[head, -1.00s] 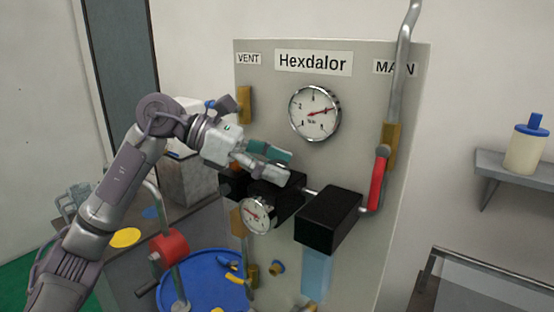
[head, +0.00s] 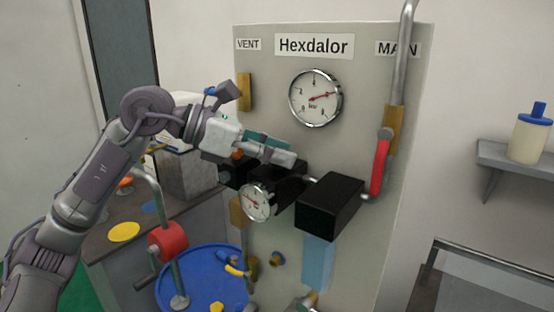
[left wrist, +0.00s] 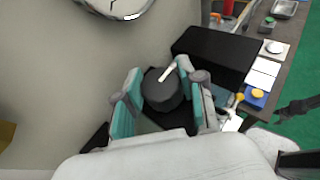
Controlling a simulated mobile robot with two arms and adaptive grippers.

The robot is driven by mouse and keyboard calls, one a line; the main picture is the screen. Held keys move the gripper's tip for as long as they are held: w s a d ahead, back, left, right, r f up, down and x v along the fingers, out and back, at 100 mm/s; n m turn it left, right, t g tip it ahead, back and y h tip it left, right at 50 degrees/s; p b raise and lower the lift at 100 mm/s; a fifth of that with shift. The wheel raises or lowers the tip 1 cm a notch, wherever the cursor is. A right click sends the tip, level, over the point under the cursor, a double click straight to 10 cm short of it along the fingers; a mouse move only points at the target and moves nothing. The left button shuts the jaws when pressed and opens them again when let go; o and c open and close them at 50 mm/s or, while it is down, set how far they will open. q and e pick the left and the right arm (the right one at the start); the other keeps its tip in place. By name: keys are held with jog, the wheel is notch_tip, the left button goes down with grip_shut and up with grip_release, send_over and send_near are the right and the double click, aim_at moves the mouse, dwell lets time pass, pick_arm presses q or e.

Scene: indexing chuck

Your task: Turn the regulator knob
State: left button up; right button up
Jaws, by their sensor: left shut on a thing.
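The regulator knob (left wrist: 163,92) is a dark round cylinder with a pale pointer on top, seen in the left wrist view. My left gripper (left wrist: 160,76) has its teal-padded fingers on either side of the knob and is shut on it. In the head view the left gripper (head: 272,150) reaches in from the left, over the black regulator body (head: 287,190) on the grey panel; its fingers hide the knob there. A small round gauge (head: 256,202) sits below the fingers. The large gauge (head: 316,97) has its red needle pointing right and slightly up. My right gripper is not in view.
A black box (head: 330,207) juts from the panel right of the regulator. A red lever (head: 379,168) and a grey pipe (head: 405,60) stand further right. A blue drum (head: 205,280) and a red crank drum (head: 168,242) stand below left. A shelf (head: 515,157) is at the right.

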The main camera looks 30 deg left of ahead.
pick_arm(q)
jog(key=shift+n+t+y, duration=0.3)
jog(key=shift+n+t, duration=0.2)
jog(key=o, duration=1.2)
jog(key=shift+c, duration=0.2)
jog(key=shift+s+a+r, duration=0.25)
jog(key=shift+s+a, duration=0.05)
jog(key=shift+a, duration=0.2)
jog(key=v, duration=1)
jog(key=shift+s+a+r, duration=0.15)
jog(key=shift+s+a, duration=0.05)
jog(key=shift+s, duration=0.1)
